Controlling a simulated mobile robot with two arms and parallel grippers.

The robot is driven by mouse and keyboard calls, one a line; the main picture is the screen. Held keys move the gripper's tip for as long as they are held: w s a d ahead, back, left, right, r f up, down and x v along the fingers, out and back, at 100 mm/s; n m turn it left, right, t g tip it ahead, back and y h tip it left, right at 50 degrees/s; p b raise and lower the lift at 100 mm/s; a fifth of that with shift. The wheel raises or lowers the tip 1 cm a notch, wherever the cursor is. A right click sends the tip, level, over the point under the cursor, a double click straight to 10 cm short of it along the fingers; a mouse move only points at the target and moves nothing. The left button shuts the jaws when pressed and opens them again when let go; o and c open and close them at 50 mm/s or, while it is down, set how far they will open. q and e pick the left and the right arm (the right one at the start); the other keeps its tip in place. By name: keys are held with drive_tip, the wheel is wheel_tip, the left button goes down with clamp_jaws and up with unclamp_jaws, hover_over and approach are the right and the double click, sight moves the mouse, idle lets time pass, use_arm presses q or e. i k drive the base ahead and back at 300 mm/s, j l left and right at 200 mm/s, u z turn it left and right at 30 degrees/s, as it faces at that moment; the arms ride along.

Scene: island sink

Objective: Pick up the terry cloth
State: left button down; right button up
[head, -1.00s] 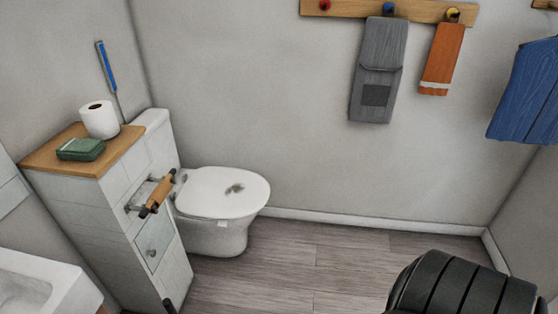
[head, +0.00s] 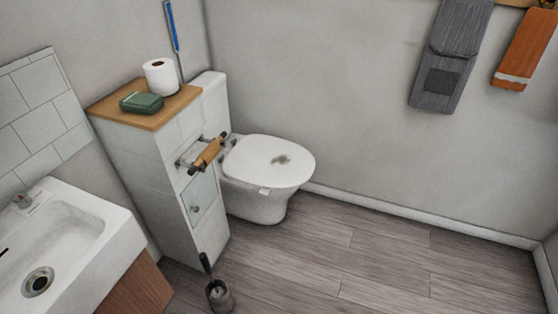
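A grey cloth (head: 451,55) with a darker square patch hangs on the back wall at the upper right. An orange cloth (head: 525,48) with a pale stripe hangs to its right, near the right edge of the view. I cannot tell which of these, if either, is the terry cloth. Neither of my grippers is in view.
A toilet (head: 266,175) with its lid down stands beside a tiled cabinet (head: 150,170). On the cabinet top are a toilet roll (head: 160,77) and a green box (head: 141,102). A white sink (head: 75,235) is at left. A brush holder (head: 219,297) stands on otherwise open floor.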

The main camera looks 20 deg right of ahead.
sight(137, 102)
drive_tip(key=i+l+u, duration=0.15)
drive_tip(key=i+l, duration=0.8)
drive_tip(key=i, duration=0.1)
